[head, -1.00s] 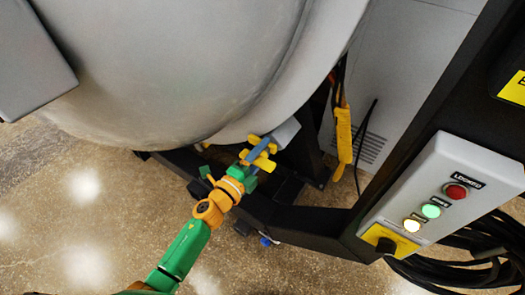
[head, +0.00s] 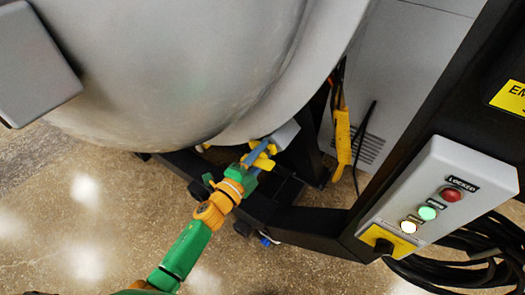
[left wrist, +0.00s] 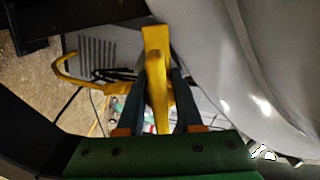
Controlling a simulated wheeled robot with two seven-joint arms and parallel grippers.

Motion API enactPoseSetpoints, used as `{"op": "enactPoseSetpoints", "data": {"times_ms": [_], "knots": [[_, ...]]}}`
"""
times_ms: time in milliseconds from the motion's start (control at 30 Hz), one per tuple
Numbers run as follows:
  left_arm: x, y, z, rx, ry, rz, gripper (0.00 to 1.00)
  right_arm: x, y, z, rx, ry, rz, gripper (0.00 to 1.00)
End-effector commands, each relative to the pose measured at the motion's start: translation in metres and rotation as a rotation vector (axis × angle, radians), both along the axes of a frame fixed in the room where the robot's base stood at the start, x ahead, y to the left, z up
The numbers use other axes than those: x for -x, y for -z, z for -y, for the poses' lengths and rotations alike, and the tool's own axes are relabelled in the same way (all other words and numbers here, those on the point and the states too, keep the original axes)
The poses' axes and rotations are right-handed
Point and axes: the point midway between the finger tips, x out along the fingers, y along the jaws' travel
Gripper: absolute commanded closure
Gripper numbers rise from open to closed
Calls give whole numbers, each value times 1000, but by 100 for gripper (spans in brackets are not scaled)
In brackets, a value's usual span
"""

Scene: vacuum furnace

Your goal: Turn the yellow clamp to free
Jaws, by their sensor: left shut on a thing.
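The yellow clamp (head: 264,162) sits low at the edge of the big grey furnace door, beside a grey block. My left gripper (head: 256,158) reaches it from the lower left in the head view. In the left wrist view the clamp (left wrist: 156,70) stands between the two dark fingers of my left gripper (left wrist: 157,95), which are shut on it. The clamp's far end runs out of clear sight against the furnace. My right gripper is in neither view.
The furnace door (head: 170,70) fills the upper left. A control box (head: 438,195) with red, green and white lights and a yellow switch plate is at the right. Black cables (head: 470,250) lie behind it. A yellow hanging part (head: 343,140) is near the clamp. Floor is free at lower left.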

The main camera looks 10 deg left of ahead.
Motion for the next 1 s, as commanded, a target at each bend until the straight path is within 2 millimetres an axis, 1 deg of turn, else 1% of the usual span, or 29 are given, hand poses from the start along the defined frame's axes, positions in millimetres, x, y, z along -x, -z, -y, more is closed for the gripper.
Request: {"op": "enactPoseSetpoints", "data": {"times_ms": [33,300,500,733,1000], "knots": [[0,-1,0,36,0,-20,100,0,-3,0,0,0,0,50],[0,0,1,242,0,-117,100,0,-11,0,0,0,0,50],[0,1,1,362,1,-173,100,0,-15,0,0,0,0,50],[1,2,1,451,0,-214,100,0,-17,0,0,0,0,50],[1,3,1,491,-1,-235,100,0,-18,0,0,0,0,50]]}}
